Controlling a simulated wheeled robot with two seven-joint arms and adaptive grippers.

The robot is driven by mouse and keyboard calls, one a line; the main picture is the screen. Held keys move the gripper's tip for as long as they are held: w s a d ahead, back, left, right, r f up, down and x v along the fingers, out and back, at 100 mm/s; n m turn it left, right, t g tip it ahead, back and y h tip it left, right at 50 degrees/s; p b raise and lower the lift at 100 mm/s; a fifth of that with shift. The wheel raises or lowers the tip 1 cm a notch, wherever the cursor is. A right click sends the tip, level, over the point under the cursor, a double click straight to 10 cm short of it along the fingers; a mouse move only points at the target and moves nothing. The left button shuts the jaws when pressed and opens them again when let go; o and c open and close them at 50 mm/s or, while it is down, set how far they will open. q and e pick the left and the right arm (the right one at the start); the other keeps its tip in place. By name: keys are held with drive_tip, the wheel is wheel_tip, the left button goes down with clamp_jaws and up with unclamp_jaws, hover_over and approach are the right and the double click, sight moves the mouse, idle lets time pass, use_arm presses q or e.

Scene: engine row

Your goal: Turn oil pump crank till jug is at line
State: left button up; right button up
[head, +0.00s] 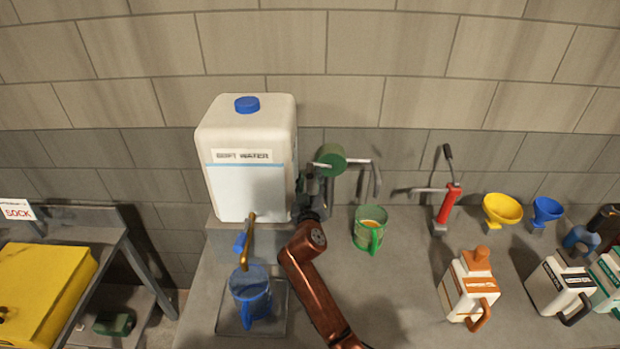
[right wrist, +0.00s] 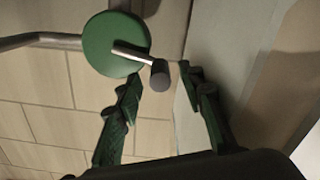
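The oil pump (head: 331,157) has a round green body and a grey spout that bends down on its right. In the right wrist view its green disc (right wrist: 110,45) carries a crank with a dark grey knob (right wrist: 160,76). The green jug (head: 369,238) stands on the counter under the spout, with amber oil inside; I cannot make out its line. My right gripper (head: 313,188) is beside the pump. In the right wrist view its fingers (right wrist: 158,79) are apart, with the knob showing between the tips and gaps on both sides. My left gripper is not in view.
A white soft water tank (head: 275,200) stands left of the pump, with a brass tap above a blue jug (head: 250,296). A red hand pump (head: 447,206), yellow and blue funnels and several white containers are to the right. Bare counter lies around the green jug.

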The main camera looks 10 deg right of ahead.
drive_tip(key=s+a, duration=0.1)
drive_tip(key=s, duration=0.6)
drive_tip(key=shift+a, duration=0.25)
